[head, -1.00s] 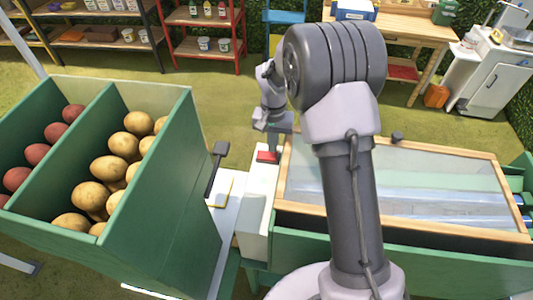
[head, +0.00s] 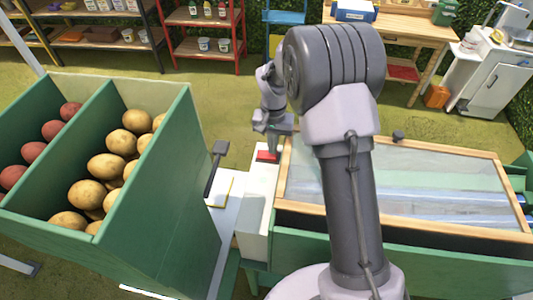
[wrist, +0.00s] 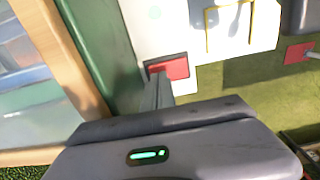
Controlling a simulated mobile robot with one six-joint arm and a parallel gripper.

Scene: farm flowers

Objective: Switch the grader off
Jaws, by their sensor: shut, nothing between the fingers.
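The grader (head: 310,245) is a green machine with a wood-framed clear lid (head: 400,185), at the right in the head view. On the white box (head: 256,215) at its left end sits a red switch (head: 267,156). The switch also shows in the wrist view (wrist: 176,68), in a dark surround. My gripper (head: 272,147) is shut and empty, pointing down at the switch. In the wrist view its fingertips (wrist: 158,78) overlap the left part of the switch; I cannot tell whether they touch it. The fingers hide part of it.
A green two-part bin (head: 165,210) with potatoes (head: 108,167) and red tubers (head: 33,152) stands to the left. A dark paddle lever (head: 215,165) rises between bin and box, beside a yellow-edged plate (head: 220,191). Shelves and a wooden bench (head: 400,25) stand behind, across open grass.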

